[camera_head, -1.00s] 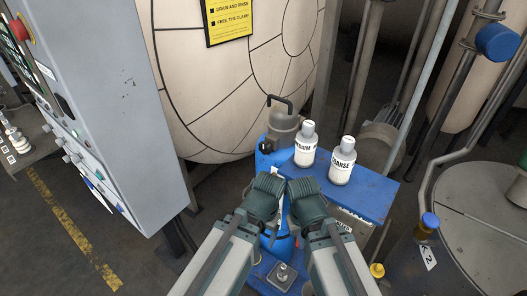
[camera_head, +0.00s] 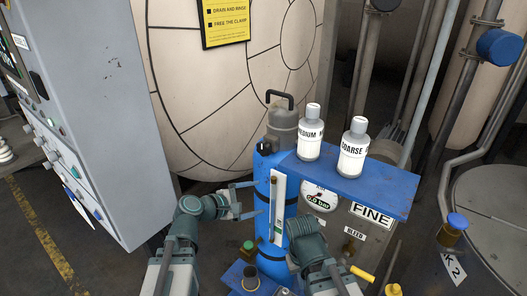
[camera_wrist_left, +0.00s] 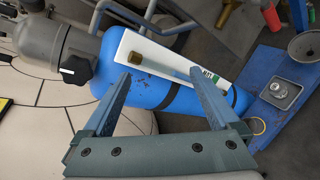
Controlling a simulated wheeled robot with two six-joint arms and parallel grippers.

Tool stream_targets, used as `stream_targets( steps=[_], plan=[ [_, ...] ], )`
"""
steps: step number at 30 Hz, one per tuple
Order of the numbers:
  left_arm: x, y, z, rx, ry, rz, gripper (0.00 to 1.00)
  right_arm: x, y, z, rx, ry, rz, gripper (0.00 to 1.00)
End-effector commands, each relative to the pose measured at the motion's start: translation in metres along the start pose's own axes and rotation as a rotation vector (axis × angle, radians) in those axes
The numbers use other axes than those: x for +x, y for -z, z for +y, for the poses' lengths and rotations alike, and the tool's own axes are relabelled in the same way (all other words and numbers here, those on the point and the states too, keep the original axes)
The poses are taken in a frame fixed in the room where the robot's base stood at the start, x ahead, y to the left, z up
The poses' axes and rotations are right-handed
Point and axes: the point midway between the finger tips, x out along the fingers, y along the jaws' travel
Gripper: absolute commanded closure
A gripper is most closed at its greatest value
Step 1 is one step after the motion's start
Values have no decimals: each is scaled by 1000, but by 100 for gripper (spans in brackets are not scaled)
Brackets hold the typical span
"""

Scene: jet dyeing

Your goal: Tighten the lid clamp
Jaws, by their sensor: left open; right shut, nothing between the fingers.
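A blue cylinder (camera_head: 264,190) stands upright in front of the large cream vessel. A grey metal pot (camera_head: 283,127) with a dark bent handle (camera_head: 281,97) sits at its top, with a black knob (camera_head: 264,149) beside it. I cannot tell for certain which part is the lid clamp. The knob also shows in the left wrist view (camera_wrist_left: 75,70). My left gripper (camera_head: 250,200) is open and empty, its fingers pointing at the cylinder's white gauge strip (camera_head: 278,205). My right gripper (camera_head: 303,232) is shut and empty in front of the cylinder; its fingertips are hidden.
A grey control cabinet (camera_head: 90,100) stands left. A yellow handle (camera_head: 362,274) is low right.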

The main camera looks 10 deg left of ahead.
Motion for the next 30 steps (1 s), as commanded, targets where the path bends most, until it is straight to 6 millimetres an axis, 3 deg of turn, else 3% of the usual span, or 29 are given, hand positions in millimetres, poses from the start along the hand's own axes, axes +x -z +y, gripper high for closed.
stream_targets(
  steps=[3,6,10,16,22,30],
  plan=[
    [-17,0,45,-312,-199,-67,5,0,0,0,0,0,0,100],
    [-31,3,71,-506,-311,-124,5,0,0,0,0,0,0,100],
    [-42,7,89,-653,-390,-175,5,0,0,0,0,0,0,100],
    [-45,8,95,-701,-414,-193,5,0,0,0,0,0,0,100],
    [-28,8,103,-698,-411,-193,5,0,0,0,0,0,0,100],
    [22,6,127,-696,-410,-193,5,0,0,0,0,0,0,100]
  ],
)
